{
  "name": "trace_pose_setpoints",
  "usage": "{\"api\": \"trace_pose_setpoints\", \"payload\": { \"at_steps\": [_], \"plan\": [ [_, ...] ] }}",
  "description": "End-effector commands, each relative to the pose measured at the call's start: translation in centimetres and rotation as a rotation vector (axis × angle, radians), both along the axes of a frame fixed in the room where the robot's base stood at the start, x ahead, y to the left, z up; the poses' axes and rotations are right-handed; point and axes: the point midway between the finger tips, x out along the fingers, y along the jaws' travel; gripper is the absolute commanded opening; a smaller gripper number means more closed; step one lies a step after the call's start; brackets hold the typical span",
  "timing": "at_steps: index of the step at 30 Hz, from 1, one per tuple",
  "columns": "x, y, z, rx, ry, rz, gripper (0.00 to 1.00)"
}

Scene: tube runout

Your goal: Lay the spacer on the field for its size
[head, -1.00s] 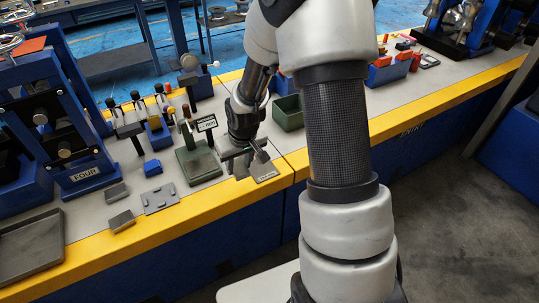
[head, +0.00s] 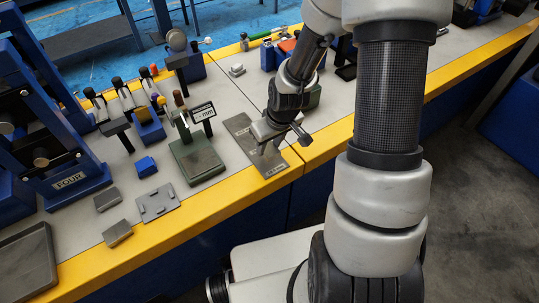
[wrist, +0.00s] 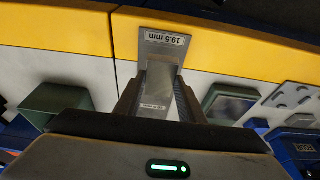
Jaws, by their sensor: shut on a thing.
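The spacer (wrist: 160,73) is a pale grey block between the two dark fingers of my gripper (wrist: 158,92), which is shut on it. In the head view my gripper (head: 272,133) is over a flat grey plate (head: 240,126) with marked fields, near the bench's front edge. The plate's front field (wrist: 150,35) has a label reading 19.5 mm in the wrist view. A smaller label farther back, between the fingers, is too small to read surely. I cannot tell whether the spacer touches the plate.
A green gauge (head: 197,160) with a small mm display stands left of the plate. A grey notched plate (head: 157,203), small grey blocks (head: 117,232) and a blue block (head: 146,167) lie farther left. A green bin (wrist: 57,102) stands on the plate's other side.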

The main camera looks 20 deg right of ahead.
Motion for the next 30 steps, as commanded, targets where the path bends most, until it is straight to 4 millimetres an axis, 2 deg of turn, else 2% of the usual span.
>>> {"api": "trace_pose_setpoints", "payload": {
  "at_steps": [5,12,23,24,27,30],
  "plan": [
    [0.1,0.0,-1.3,0.000,-0.001,0.001,0.00],
    [0.1,0.0,-4.3,0.000,-0.001,0.001,0.00],
    [0.1,0.0,-4.6,0.000,-0.003,0.000,0.00],
    [0.0,0.0,-4.7,-0.001,-0.001,0.000,0.37],
    [0.0,0.0,-4.6,-0.001,-0.001,0.000,0.54],
    [0.0,0.0,-4.6,0.000,-0.001,-0.001,0.54]
  ]
}}
